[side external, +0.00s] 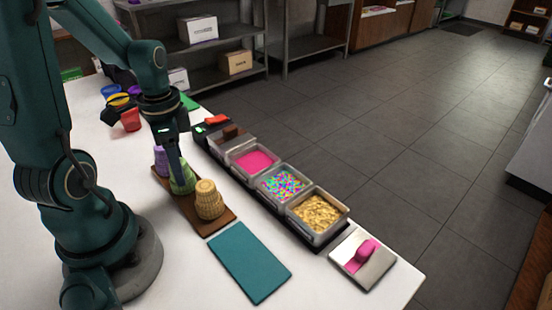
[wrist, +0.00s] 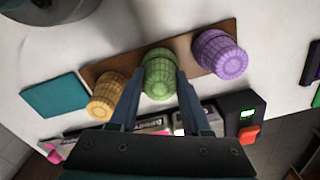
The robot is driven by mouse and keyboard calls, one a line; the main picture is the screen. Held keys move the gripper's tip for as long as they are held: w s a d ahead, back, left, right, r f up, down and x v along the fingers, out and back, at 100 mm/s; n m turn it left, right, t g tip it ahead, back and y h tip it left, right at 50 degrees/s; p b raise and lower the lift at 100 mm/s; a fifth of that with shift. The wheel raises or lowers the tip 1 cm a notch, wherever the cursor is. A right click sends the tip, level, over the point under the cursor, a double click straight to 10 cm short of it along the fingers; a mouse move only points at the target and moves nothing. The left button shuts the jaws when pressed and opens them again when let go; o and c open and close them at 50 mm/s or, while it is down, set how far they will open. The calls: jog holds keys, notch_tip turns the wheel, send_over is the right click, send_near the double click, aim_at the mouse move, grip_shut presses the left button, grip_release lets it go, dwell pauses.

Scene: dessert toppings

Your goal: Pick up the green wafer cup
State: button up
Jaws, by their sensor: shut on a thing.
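The green wafer cup (wrist: 159,72) stands on a brown wooden board (wrist: 187,47) between a tan wafer cup (wrist: 106,98) and a purple wafer cup (wrist: 221,53). My gripper (wrist: 160,82) reaches down over the board with one finger on each side of the green cup, shut on it. In the side view, the green cup (side external: 184,184) is partly hidden by my gripper (side external: 180,172). The tan cup (side external: 208,203) is in front of it, and the purple cup (side external: 161,160) is behind it. The cup appears to be at board level; any gap beneath it cannot be told.
A teal mat (side external: 249,261) lies in front of the board. Topping bins of pink (side external: 254,161), sprinkles (side external: 280,184) and golden crumbs (side external: 317,214) line the right. A metal plate with a pink handle (side external: 366,252) sits at the table corner. Coloured cups (side external: 130,119) stand at the back left.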

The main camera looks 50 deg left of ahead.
notch_tip(320, 180, up, 9)
jog(key=w+r+m, duration=0.2)
jog(key=w+m, duration=0.1)
jog(key=w, duration=0.6)
jog(key=w+d+f+m, duration=0.3)
jog(key=w+d, duration=0.2)
jog(key=shift+d, duration=0.4)
jog(key=shift+w+f, duration=0.1)
jog(key=shift+f, duration=2.45)
jog(key=shift+f, duration=0.45)
jog(key=shift+f, duration=0.35)
jog(key=shift+f, duration=0.25)
